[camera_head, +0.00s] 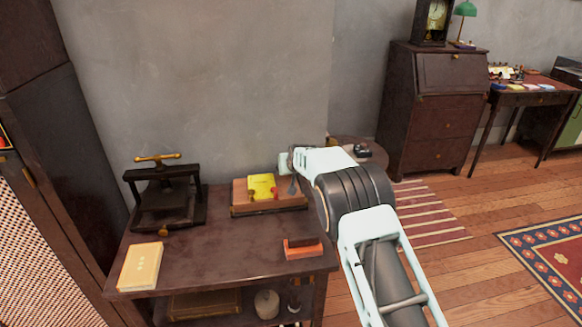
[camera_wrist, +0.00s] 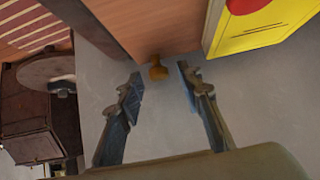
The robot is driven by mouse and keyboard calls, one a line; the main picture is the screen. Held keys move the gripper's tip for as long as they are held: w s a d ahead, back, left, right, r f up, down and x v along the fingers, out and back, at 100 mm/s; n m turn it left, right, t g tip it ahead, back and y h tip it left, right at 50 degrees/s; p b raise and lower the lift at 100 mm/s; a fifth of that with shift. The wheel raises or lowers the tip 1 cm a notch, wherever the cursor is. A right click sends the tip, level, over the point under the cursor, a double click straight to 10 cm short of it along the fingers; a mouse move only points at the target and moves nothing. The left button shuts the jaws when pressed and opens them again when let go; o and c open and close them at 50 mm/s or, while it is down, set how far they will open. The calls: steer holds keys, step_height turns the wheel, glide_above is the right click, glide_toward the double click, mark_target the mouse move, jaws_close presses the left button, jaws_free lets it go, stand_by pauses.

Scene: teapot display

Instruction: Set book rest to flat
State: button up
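The book rest (camera_head: 240,197) is a wooden stand on the dark table, with a yellow book (camera_head: 261,184) leaning on its tilted panel. In the wrist view, the wooden panel (camera_wrist: 150,22) and the yellow book (camera_wrist: 262,30) fill the top. A small brass knob (camera_wrist: 157,70) shows by the panel's edge, between my fingertips in the picture; I cannot tell whether they touch it. My gripper (camera_head: 292,184) is at the right end of the rest. In the wrist view its two fingers (camera_wrist: 159,78) are apart, with nothing held.
The table (camera_head: 215,245) also carries a black press (camera_head: 168,195) at left, a cream book (camera_head: 141,267) at front left and a red-brown block (camera_head: 303,248) at front right. The wall (camera_head: 200,90) is close behind. The table's middle is clear.

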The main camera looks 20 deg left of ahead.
steer(key=v, duration=1.1)
steer(key=shift+s+r, duration=0.2)
steer(key=shift+r, duration=0.05)
steer(key=shift+d, duration=0.15)
